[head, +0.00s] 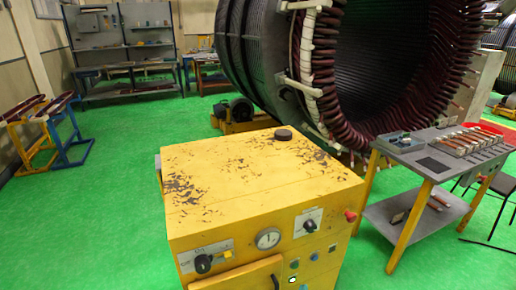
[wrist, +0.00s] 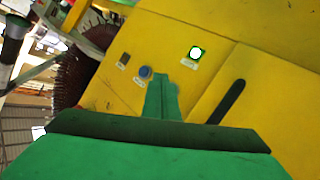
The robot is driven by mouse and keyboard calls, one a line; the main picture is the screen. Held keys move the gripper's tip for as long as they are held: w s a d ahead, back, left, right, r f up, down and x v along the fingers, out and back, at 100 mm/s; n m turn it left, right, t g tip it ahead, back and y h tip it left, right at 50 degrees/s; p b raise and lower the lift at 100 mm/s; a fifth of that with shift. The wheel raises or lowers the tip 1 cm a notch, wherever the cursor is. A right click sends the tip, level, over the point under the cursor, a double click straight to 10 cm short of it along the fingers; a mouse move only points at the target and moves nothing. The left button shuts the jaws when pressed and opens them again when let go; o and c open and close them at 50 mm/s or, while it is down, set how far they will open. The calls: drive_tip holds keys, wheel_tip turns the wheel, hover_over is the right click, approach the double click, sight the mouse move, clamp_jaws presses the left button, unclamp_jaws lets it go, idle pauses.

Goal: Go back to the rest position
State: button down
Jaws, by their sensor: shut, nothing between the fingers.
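My gripper (wrist: 162,82) shows in the wrist view as a green body with narrow green fingers held together, with nothing visible between them. It is in front of the yellow cabinet's (wrist: 200,25) control face, and its tips appear just below and right of a blue button (wrist: 145,71). I cannot tell whether they touch the face. A lit white button with a green rim (wrist: 195,53) is up and right of the tips. The yellow cabinet (head: 255,185) stands in the middle of the head view, with its lit button (head: 293,264) low on the front. My gripper is not visible in the head view.
A large stator (head: 330,75) stands behind the cabinet. A grey-topped table (head: 435,160) with tools is at right. Orange and blue trestles (head: 65,140) and a workbench (head: 125,85) are at left. The green floor (head: 90,220) at left is clear. A dark handle (wrist: 227,102) is near my gripper.

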drive_tip(key=s+a+f+y, duration=0.1)
drive_tip(key=s+a, duration=0.3)
drive_tip(key=s, duration=0.4)
drive_tip(key=s+a+t+y, duration=0.1)
drive_tip(key=s+a, duration=0.3)
drive_tip(key=s, duration=0.3)
drive_tip(key=s+a+f+y, duration=0.1)
drive_tip(key=s+a, duration=0.3)
drive_tip(key=s, duration=0.4)
drive_tip(key=s+a+r+y, duration=0.1)
drive_tip(key=s+a+r, duration=0.2)
drive_tip(key=s+r, duration=0.3)
drive_tip(key=s+a+r+m+y, duration=0.1)
drive_tip(key=s+a+r, duration=0.2)
drive_tip(key=s+r, duration=0.4)
drive_tip(key=s, duration=0.6)
drive_tip(key=shift+t, duration=0.4)
